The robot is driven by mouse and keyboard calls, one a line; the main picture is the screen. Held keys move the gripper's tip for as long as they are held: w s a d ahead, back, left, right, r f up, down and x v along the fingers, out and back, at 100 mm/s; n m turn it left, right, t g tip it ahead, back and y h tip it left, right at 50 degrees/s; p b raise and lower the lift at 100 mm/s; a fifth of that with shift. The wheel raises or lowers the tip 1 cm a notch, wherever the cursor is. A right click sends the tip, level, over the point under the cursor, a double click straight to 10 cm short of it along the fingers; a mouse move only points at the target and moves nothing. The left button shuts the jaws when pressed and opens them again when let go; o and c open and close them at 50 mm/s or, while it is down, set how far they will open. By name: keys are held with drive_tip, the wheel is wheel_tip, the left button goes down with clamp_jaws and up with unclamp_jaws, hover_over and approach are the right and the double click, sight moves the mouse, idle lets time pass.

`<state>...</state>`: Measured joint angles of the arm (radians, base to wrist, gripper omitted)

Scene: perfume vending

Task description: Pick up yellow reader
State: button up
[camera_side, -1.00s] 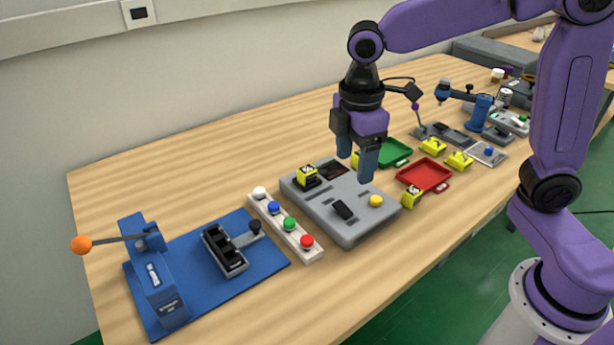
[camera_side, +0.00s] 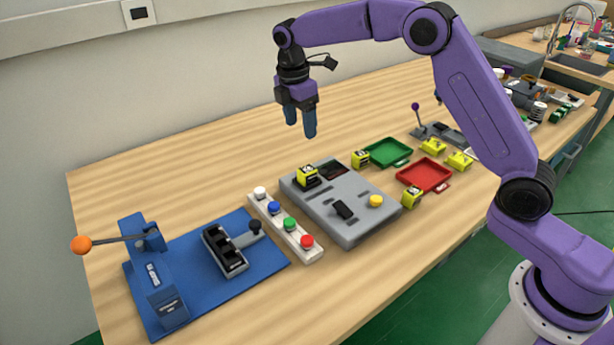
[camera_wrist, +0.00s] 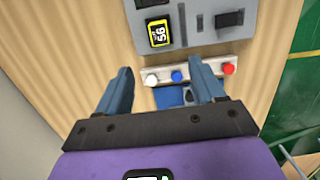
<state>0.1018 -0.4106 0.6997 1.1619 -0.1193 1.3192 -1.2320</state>
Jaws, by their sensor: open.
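A yellow reader (camera_side: 307,174) with a dark display sits on the back left part of the grey console (camera_side: 355,225). Similar small yellow blocks stand beside the console, one by the green tray (camera_side: 360,158) and one by the red tray (camera_side: 412,197). My gripper (camera_side: 301,128) is open and empty, pointing down, well above the table behind the reader. In the wrist view, its blue fingers (camera_wrist: 160,75) are spread apart, with the reader beyond them.
A white strip (camera_side: 286,227) with white, blue, green and red buttons lies left of the console. A blue base (camera_side: 200,280) carries an orange-knobbed lever and a black slotted holder. Green (camera_side: 388,152) and red (camera_side: 424,174) trays lie to the right. The table behind the console is clear.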

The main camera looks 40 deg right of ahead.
hover_over(307, 169)
drive_tip(key=a, duration=0.1)
wheel_tip(307, 169, down, 9)
drive_tip(key=shift+s+f, duration=0.1)
drive_tip(key=shift+d+f, duration=0.15)
drive_tip(key=shift+f, duration=0.85)
drive_tip(key=shift+d+f, duration=0.2)
drive_tip(key=shift+f, duration=0.8)
drive_tip(key=shift+d+f, duration=0.15)
drive_tip(key=shift+f, duration=0.85)
drive_tip(key=shift+c, duration=0.3)
drive_tip(key=c, duration=1.1)
drive_tip(key=shift+r, duration=0.15)
